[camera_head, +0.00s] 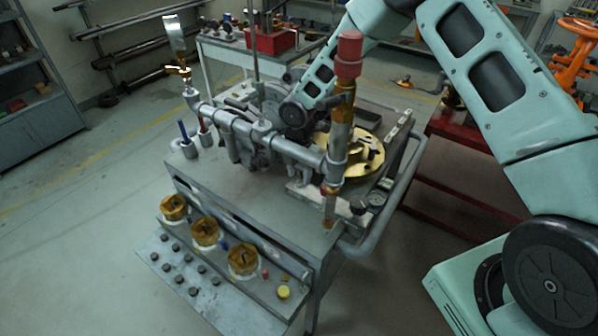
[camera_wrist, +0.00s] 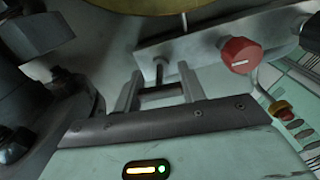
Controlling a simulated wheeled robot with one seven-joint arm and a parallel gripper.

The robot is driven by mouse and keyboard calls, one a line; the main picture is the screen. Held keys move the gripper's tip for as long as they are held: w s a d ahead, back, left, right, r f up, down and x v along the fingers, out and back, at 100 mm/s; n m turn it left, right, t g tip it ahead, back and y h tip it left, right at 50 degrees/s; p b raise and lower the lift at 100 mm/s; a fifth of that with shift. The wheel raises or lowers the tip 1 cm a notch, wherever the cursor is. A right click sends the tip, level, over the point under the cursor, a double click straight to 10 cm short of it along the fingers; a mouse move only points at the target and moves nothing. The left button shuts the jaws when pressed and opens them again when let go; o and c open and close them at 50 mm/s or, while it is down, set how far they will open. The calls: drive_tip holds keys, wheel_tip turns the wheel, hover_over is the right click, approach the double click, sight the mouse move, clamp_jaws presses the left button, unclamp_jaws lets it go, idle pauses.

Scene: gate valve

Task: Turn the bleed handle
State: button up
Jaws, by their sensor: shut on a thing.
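In the wrist view, my gripper (camera_wrist: 158,88) has its two fingers on either side of a small dark grey bar (camera_wrist: 160,93), which seems to be the bleed handle. The jaws are shut on it. A short thin stem shows just beyond the bar, below a grey metal block. In the head view, my mint-green arm reaches down behind the grey valve pipework (camera_head: 265,140) on the cart. My gripper and the handle are hidden there.
A red knob (camera_wrist: 241,55) is close to the right of my fingers, with a smaller red-and-yellow fitting (camera_wrist: 281,109) beyond. A brass flange (camera_head: 365,158) lies on the cart (camera_head: 270,228). A red-capped upright pipe (camera_head: 348,55) stands in front of my arm.

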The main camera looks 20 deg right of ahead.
sight(299, 167)
drive_tip(key=shift+w, duration=0.1)
drive_tip(key=o, duration=1)
wheel_tip(299, 167, up, 18)
drive_tip(key=shift+f+b, duration=0.25)
drive_tip(key=shift+b, duration=0.8)
